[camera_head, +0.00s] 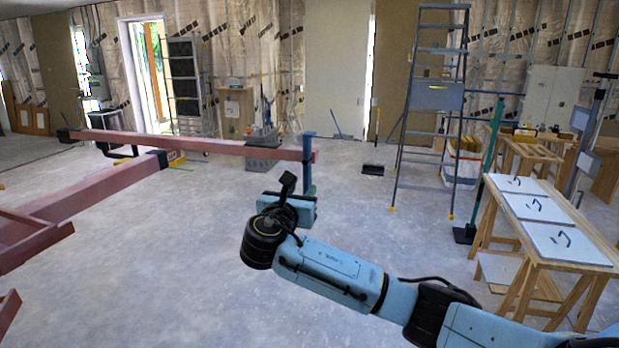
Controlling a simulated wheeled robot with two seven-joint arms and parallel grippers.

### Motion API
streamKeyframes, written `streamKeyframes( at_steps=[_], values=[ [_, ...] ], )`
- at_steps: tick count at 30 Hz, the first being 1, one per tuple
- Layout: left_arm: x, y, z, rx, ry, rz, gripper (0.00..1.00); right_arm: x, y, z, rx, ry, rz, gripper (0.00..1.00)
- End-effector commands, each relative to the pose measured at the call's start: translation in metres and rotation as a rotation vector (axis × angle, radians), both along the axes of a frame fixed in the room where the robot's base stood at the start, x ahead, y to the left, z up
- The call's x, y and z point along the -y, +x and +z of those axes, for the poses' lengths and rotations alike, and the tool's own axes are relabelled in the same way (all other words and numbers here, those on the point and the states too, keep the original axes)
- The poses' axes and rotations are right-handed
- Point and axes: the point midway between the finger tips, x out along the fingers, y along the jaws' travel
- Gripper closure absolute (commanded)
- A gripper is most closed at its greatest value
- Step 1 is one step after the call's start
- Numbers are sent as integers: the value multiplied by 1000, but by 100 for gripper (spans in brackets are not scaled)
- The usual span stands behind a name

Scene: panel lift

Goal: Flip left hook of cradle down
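The cradle is a dull red steel frame (100,187) at the left, with a long crossbar (215,145) running to the right. A blue upright piece (309,150) is on the crossbar's right end. My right gripper (287,184) is in front of and below that end. Its dark finger area is small, and I cannot tell whether it is open or shut. My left gripper is not in view.
A blue stepladder (433,105) stands at the back right. A wooden trestle table (520,255) with white panels (540,208) is at the right. The middle floor is clear.

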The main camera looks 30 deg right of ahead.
Motion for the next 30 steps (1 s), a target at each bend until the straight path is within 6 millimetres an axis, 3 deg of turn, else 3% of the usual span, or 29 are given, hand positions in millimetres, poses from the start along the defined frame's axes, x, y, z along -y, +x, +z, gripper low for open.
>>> streamKeyframes(
  at_steps=[3,10,24,30],
  values=[
    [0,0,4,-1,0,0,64,21,17,2,-1,-1,-4,65],
    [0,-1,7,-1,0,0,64,48,41,1,0,0,-2,65],
    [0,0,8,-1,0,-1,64,58,50,0,1,2,2,65],
    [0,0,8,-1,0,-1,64,58,50,0,1,2,1,89]
  ],
)
